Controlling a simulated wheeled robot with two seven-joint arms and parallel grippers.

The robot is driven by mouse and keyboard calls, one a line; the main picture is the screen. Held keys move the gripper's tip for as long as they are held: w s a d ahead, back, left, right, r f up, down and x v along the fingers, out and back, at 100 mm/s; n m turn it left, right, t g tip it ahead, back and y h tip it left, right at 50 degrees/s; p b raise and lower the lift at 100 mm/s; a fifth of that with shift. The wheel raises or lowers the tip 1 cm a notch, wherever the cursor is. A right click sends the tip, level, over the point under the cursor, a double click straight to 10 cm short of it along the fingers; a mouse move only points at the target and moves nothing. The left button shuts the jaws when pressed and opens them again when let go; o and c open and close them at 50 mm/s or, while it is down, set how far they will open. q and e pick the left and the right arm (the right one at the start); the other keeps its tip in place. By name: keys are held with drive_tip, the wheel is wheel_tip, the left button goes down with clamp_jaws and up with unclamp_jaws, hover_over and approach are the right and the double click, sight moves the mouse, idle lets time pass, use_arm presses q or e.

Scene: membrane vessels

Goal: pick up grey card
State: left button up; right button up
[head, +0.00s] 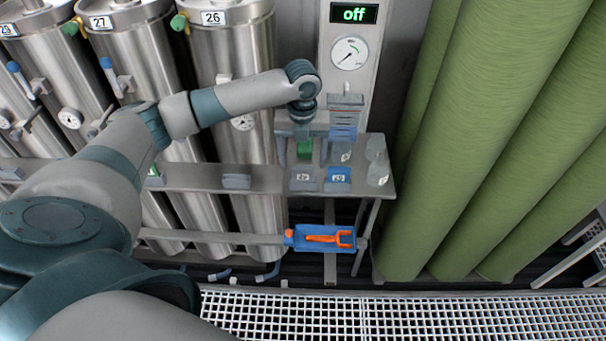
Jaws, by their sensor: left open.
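A grey card (303,181) with a small white label lies on the grey shelf (379,193), near its front edge. A blue card (338,175) with a white label lies just right of it. My left gripper (302,159) reaches in from the left and points down over the shelf, behind the grey card in the picture. Its fingers are apart, with a green object (304,148) showing between them; I cannot tell whether they touch it. No card is held. My right gripper is not in view.
A holder with blue and grey cards (345,117) stands behind the shelf, under a gauge (349,53) and an "off" display (354,13). Clear containers (378,168) stand at right. A blue tray (325,237) with an orange tool hangs below. Steel vessels (240,60) and green columns (480,130) flank the shelf.

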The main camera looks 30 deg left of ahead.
sight(303, 167)
use_arm(q)
wheel_tip(303, 167, down, 4)
drive_tip(key=shift+w+r+p, duration=0.1)
drive_tip(key=shift+p, duration=0.85)
drive_tip(key=shift+f, duration=0.55)
drive_tip(key=c, duration=1.1)
